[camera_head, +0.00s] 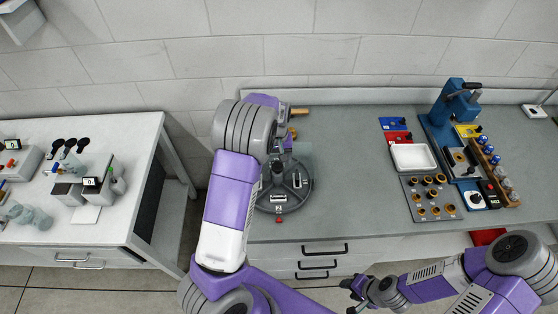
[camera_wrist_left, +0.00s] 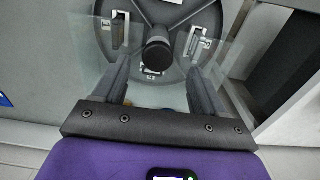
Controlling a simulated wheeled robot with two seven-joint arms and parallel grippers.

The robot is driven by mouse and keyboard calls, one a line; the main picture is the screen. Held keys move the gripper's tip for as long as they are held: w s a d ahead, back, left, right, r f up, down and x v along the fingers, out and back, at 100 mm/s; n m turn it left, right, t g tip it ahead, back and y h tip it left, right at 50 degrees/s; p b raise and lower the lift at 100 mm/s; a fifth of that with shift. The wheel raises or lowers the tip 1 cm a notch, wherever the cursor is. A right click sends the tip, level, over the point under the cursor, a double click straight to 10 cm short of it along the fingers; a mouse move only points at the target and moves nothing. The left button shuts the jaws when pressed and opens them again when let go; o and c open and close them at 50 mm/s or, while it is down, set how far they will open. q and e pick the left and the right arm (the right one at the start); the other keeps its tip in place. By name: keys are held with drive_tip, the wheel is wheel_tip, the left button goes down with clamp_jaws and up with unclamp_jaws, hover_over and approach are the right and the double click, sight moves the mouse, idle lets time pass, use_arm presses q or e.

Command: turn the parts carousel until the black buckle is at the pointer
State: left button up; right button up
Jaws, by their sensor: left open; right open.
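The parts carousel (camera_head: 297,203) is a dark grey disc on the bench, partly hidden by my left arm. In the left wrist view its disc (camera_wrist_left: 130,50) fills the top, with a dark round post (camera_wrist_left: 157,55) and several metallic parts near the rim. I cannot pick out the black buckle. A small red mark (camera_head: 279,220) sits at the carousel's front edge; I cannot tell whether it is the pointer. My left gripper (camera_wrist_left: 158,72) is open, its fingers apart on either side of the post in that view; contact is unclear. My right gripper (camera_head: 353,293) is open, low in front of the bench.
To the right stand a white tray (camera_head: 414,157), a grey block with several brass-coloured rings (camera_head: 432,197) and a blue press (camera_head: 440,125). A white table (camera_head: 120,140) with devices is at the left. The bench between carousel and tray is clear.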

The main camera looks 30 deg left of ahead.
sight(277, 166)
use_arm(q)
drive_tip(key=shift+w+f, duration=0.1)
drive_tip(key=shift+f, duration=2.05)
clamp_jaws()
